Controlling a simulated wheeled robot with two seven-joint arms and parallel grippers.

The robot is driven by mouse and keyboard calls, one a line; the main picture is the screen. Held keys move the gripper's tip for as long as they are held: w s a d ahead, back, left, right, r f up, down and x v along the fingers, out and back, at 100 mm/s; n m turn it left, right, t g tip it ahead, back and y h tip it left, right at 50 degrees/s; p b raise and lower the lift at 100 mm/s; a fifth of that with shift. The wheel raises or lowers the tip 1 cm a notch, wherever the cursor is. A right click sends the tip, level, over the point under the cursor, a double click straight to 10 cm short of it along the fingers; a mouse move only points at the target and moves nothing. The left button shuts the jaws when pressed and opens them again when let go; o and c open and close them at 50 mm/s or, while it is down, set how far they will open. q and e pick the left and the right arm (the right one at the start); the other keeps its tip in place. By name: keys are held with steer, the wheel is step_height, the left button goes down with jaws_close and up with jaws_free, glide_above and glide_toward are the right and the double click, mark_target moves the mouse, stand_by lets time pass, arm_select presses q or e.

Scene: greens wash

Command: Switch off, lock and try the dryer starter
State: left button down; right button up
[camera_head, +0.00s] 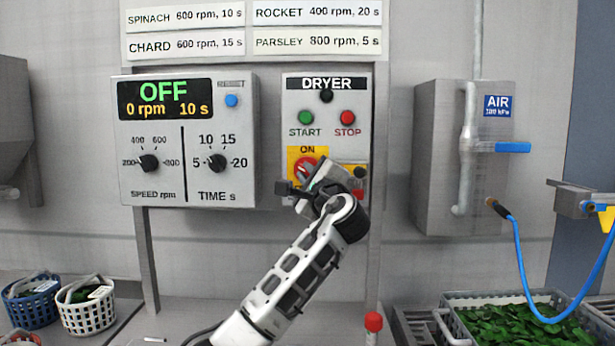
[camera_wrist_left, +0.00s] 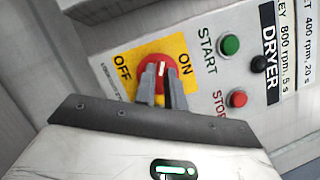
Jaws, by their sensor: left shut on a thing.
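The dryer starter (camera_head: 326,100) is a grey panel with a green START button (camera_head: 305,118), a red STOP button (camera_head: 347,118) and a red rotary switch (camera_head: 304,168) on a yellow plate. The switch also shows in the left wrist view (camera_wrist_left: 158,62), with ON and OFF printed beside it. My left gripper (camera_wrist_left: 161,82) is shut on the switch handle, its fingers on either side. I cannot tell exactly which mark the handle points to. To the right of the switch, partly behind my wrist, are black and red parts (camera_head: 359,172) I cannot identify. My right gripper is not in view.
The speed and time box (camera_head: 190,105) at the left reads OFF, 0 rpm, 10 s. An air box (camera_head: 490,130) with a blue lever and hose hangs at the right. Baskets (camera_head: 90,315) stand at lower left; a crate of greens (camera_head: 455,297) at lower right. A red-topped post (camera_head: 373,323) stands in front.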

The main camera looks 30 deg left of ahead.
arm_select(q)
steer(key=n+g, duration=0.1)
steer(key=n, duration=0.1)
steer(key=n+p, duration=0.1)
steer(key=n, duration=0.2)
steer(key=shift+g+h, duration=0.4)
steer(key=shift+n, duration=0.8)
steer(key=shift+g+h, duration=0.3)
steer(key=c, duration=1.5)
jaws_free()
steer(key=shift+d, duration=0.1)
